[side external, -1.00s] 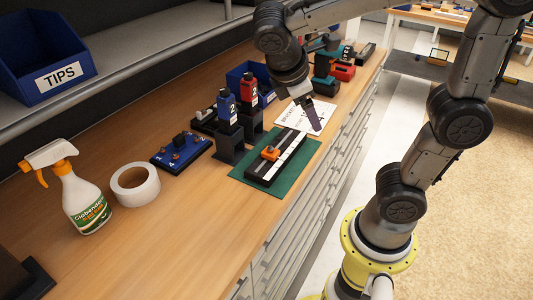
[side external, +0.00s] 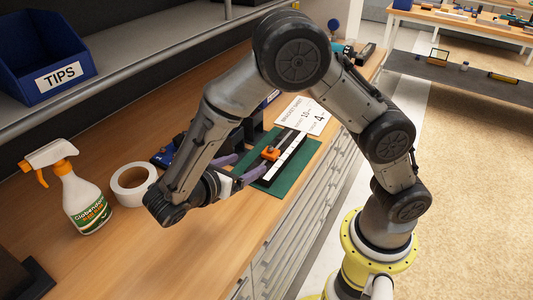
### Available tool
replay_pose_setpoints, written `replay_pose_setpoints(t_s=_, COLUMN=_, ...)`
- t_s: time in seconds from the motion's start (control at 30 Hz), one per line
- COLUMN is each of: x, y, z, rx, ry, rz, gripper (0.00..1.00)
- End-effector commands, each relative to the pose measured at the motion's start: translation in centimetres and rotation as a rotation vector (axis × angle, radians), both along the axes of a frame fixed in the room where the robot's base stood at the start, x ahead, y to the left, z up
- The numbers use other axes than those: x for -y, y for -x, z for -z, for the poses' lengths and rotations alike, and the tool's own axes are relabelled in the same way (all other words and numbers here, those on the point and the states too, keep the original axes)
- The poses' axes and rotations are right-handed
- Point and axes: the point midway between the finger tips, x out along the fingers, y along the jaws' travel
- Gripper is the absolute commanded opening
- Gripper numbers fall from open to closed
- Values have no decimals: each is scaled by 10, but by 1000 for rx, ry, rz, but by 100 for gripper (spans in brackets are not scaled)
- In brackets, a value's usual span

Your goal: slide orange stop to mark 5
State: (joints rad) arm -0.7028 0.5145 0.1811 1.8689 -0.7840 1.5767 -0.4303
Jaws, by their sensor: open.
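The orange stop (side external: 270,154) sits on a black slide rail with a white scale strip (side external: 290,154), which lies on a green mat (side external: 291,181). The stop is near the left, nearer end of the rail. The marks on the scale are too small to read. My gripper (side external: 241,168) is low over the bench at the left end of the rail, its purple-grey fingers spread and pointing right toward the stop. I see nothing between the fingers. I cannot tell whether a fingertip touches the rail.
A printed sheet (side external: 304,115) lies beyond the rail. A tape roll (side external: 134,184) and a spray bottle (side external: 80,189) stand to the left of my arm. My arm hides most of the blue board and bottle holders. The bench front is clear.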

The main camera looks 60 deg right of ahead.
Motion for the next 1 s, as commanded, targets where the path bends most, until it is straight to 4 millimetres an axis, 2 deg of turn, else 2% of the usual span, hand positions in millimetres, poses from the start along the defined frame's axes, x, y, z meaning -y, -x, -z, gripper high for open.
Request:
replay_pose_setpoints(t_s=0.3, x=60, y=1, z=24, rx=-2, ry=1, rz=6, gripper=80)
replay_pose_setpoints(t_s=0.5, x=88, y=0, z=36, rx=-2, ry=0, rz=4, gripper=80)
replay_pose_setpoints(t_s=0.7, x=101, y=0, z=42, rx=0, ry=-1, rz=2, gripper=80)
replay_pose_setpoints(t_s=1.0, x=102, y=0, z=42, rx=1, ry=-2, rz=1, gripper=80)
